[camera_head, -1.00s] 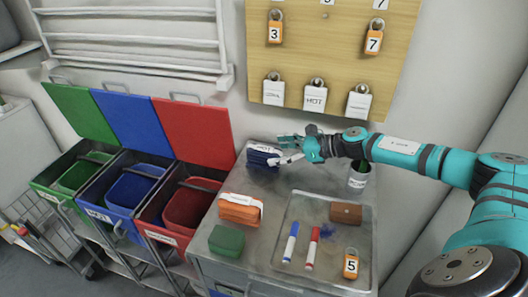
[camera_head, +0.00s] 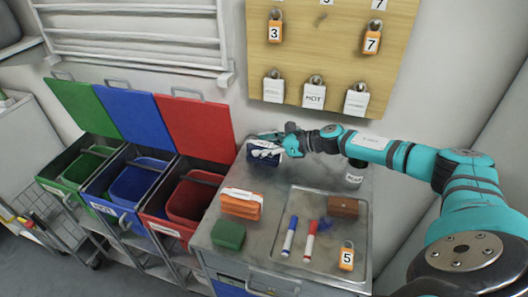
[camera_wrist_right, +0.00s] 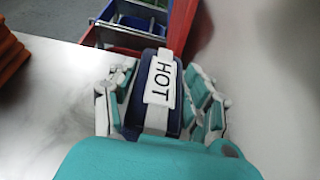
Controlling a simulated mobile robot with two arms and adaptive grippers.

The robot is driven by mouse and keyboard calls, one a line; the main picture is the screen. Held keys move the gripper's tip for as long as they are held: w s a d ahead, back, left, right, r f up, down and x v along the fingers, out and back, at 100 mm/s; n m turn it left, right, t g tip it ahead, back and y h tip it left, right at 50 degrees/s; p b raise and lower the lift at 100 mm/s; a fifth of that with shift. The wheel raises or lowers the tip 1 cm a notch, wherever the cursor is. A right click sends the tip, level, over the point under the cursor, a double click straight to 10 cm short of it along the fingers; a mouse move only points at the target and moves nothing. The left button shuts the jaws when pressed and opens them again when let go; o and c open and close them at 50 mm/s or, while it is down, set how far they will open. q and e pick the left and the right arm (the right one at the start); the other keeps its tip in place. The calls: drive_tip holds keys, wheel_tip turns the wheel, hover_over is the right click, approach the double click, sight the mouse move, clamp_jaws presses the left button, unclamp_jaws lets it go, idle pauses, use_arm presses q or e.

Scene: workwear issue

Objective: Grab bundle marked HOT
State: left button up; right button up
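The dark blue bundle (camera_head: 263,155) with a white band lies at the back left of the grey worktop (camera_head: 300,180). In the right wrist view the band of this bundle (camera_wrist_right: 162,80) reads HOT. My right gripper (camera_head: 272,147) is at the bundle in the head view, partly covering it. In the right wrist view the fingers of my right gripper (camera_wrist_right: 160,78) stand on both sides of the bundle, apart, with narrow gaps beside it; firm contact does not show. My left gripper is not in view.
An orange bundle (camera_head: 241,204) and a green one (camera_head: 228,235) lie nearer the front. A tray (camera_head: 290,267) holds markers, a brown block and a padlock tagged 5. Green, blue and red lidded bins (camera_head: 165,215) stand left.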

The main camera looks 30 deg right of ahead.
drive_tip(key=c, duration=0.6)
drive_tip(key=shift+c, duration=0.2)
